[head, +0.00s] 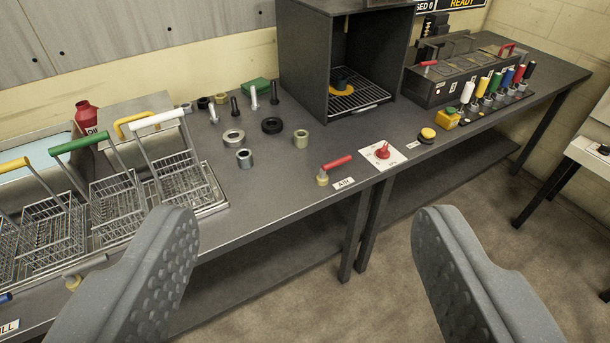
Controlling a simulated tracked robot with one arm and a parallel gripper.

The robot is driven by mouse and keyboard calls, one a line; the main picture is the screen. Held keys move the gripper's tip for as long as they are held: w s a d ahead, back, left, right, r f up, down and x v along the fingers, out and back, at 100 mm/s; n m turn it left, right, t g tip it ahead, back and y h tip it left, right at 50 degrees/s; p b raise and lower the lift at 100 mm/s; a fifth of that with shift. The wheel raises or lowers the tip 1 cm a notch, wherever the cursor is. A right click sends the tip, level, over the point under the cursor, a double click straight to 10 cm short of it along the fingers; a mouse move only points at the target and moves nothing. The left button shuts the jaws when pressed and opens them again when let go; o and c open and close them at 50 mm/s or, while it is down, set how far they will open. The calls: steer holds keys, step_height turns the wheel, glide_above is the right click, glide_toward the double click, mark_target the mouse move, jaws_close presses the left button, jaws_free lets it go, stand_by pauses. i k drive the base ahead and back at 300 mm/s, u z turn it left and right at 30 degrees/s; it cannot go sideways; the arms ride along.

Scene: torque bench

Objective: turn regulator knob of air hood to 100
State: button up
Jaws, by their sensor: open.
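A red knob (382,150) sits on a white square dial plate (367,158) near the front edge of the bench, in front of the dark open-fronted hood (300,70). The dial markings are too small to read. A red-handled lever valve (336,164) with a brass base stands just left of the dial, with a small label (344,183) in front that seems to read AIR. My gripper (310,225) is open and empty. Its two grey fingers are wide apart at the lower part of the view, apart from the knob, which lies beyond them.
Wire baskets (180,165) with coloured handles stand at the left. A yellow button (427,134) and a rack of coloured-handled tools (490,92) are right of the dial. The floor (400,290) in front is clear.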

mark_target(383, 154)
steer(key=u, duration=0.05)
steer(key=i, duration=1.95)
steer(key=u, duration=0.4)
